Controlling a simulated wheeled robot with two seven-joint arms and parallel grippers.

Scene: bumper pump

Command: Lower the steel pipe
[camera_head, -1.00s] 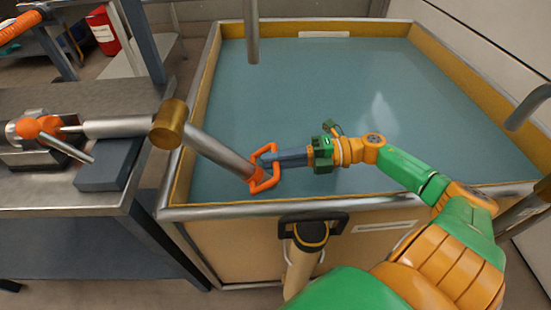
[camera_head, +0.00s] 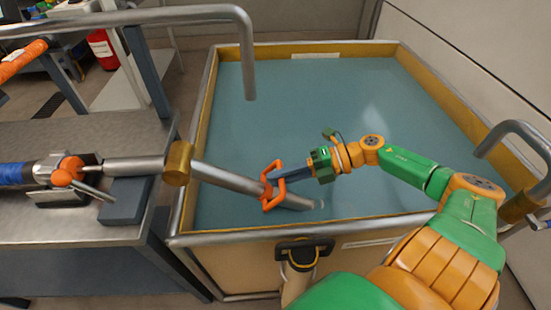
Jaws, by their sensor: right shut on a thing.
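The steel pipe (camera_head: 226,177) slopes down to the right from a brass joint (camera_head: 178,163) at the left rim, over the tank (camera_head: 300,237). Its lower end (camera_head: 300,203) reaches the blue-green water (camera_head: 350,100) near the front wall, with a pale patch at the tip; how deep it sits I cannot tell. An orange handle (camera_head: 269,204) is fixed around the pipe. My right gripper (camera_head: 280,183) comes in from the right and is shut on this handle, its fingertips partly hidden by it. My left gripper is out of view.
A bent overhead pipe (camera_head: 248,60) hangs over the tank's back left. A black bracket (camera_head: 304,246) sits on the front wall. The water at the back is clear.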

